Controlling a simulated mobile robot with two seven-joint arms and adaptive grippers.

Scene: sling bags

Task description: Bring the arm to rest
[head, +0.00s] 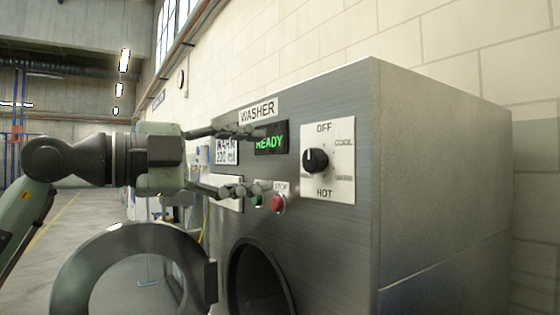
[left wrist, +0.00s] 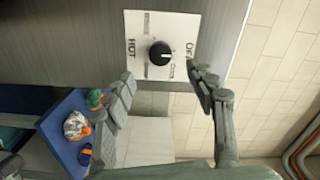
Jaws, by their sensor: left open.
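My left gripper (head: 258,160) reaches in from the left in the head view, in front of the washer's control panel. Its fingers are spread apart with nothing between them. In the left wrist view the open fingers (left wrist: 160,76) frame the black dial (left wrist: 160,53) from a distance, and its white plate lies beyond the fingertips. The dial (head: 315,160) also shows in the head view, to the right of the fingertips and apart from them. My right gripper is in neither view.
The grey washer (head: 440,190) fills the right side, its display (head: 270,139) reading READY. Its round door (head: 85,265) hangs open below my left arm, beside the drum opening (head: 258,280). A blue surface (left wrist: 60,125) with colourful items shows in the left wrist view.

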